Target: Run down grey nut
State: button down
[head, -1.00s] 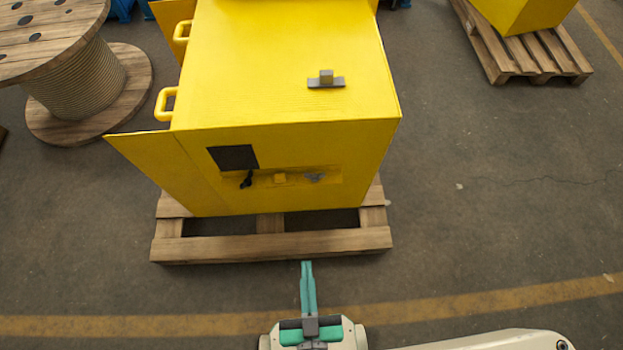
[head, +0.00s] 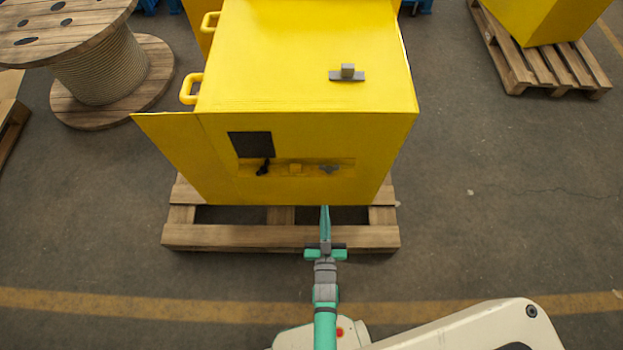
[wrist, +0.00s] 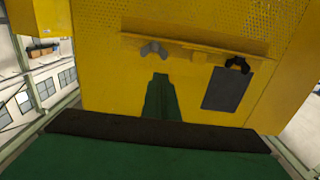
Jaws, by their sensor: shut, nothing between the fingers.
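The grey nut (head: 330,169), winged in shape, sits on the front of a yellow cabinet (head: 310,60), at the right end of a shallow ledge or recess. It also shows in the wrist view (wrist: 153,48), upper left of centre. My gripper (head: 325,208) is shut and empty, its green fingers pointing at the cabinet front just below the nut in the head view. In the wrist view the fingertips (wrist: 160,77) appear close under the nut, with a gap in the picture. Nothing hides the nut.
Left of the nut in the head view are a small yellow block (head: 295,169), a black winged piece (head: 263,167) and a dark panel (head: 251,145). The cabinet stands on a wooden pallet (head: 280,238), its door open at left.

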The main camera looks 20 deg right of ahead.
aim_at(323, 168)
jog(key=x, duration=1.5)
jog(key=shift+a+f, duration=0.1)
jog(key=shift+a, duration=0.45)
jog(key=shift+d, duration=0.15)
jog(key=shift+s+a, duration=0.1)
jog(key=shift+a, duration=0.25)
jog(key=shift+s+d, duration=0.1)
jog(key=shift+d, duration=0.5)
jog(key=shift+w+a, duration=0.6)
jog(key=shift+w, duration=0.15)
jog(key=shift+w+a, duration=0.2)
jog(key=shift+w, duration=1.05)
jog(key=shift+a, duration=0.15)
